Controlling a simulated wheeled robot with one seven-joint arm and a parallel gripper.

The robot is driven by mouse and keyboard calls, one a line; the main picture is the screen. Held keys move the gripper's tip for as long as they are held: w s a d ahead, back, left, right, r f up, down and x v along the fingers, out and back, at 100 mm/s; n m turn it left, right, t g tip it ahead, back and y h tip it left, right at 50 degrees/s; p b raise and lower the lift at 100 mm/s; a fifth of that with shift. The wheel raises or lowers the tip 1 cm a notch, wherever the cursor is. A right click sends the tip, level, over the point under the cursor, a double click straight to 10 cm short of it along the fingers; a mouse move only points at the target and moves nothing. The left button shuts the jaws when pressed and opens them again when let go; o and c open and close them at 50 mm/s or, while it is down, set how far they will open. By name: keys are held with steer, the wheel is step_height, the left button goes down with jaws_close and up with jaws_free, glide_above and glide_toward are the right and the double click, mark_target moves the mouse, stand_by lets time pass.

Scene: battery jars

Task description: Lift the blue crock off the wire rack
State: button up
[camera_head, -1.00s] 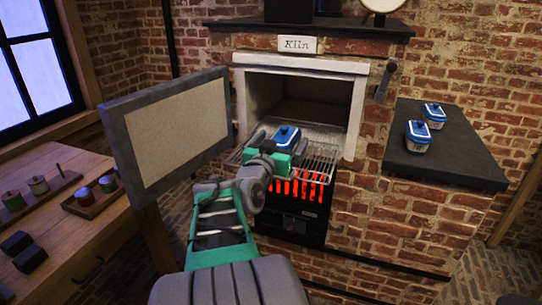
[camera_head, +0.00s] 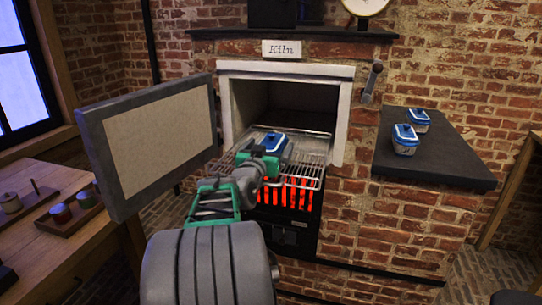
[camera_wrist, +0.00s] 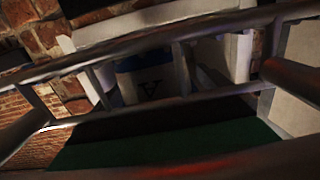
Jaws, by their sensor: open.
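The blue crock (camera_head: 276,143), with a bright blue lid, sits on the wire rack (camera_head: 308,167) in front of the kiln mouth. My gripper (camera_head: 262,162) is at the rack on the crock's near side, its green part close against the crock in this view. It is open; its fingertips are hard to make out, and whether they touch the crock cannot be told.
Glowing orange bars (camera_head: 290,192) lie just below the rack. An open kiln door (camera_head: 150,140) stands left of my arm. Two similar crocks (camera_head: 405,140) stand on the dark shelf (camera_head: 450,170) at right, which has bare room. A wooden table (camera_head: 60,240) is at left.

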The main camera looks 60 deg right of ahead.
steer(key=shift+c, duration=0.2)
steer(key=c, duration=2)
steer(key=shift+r, duration=0.15)
steer(key=shift+c, duration=0.4)
steer(key=shift+r, duration=0.1)
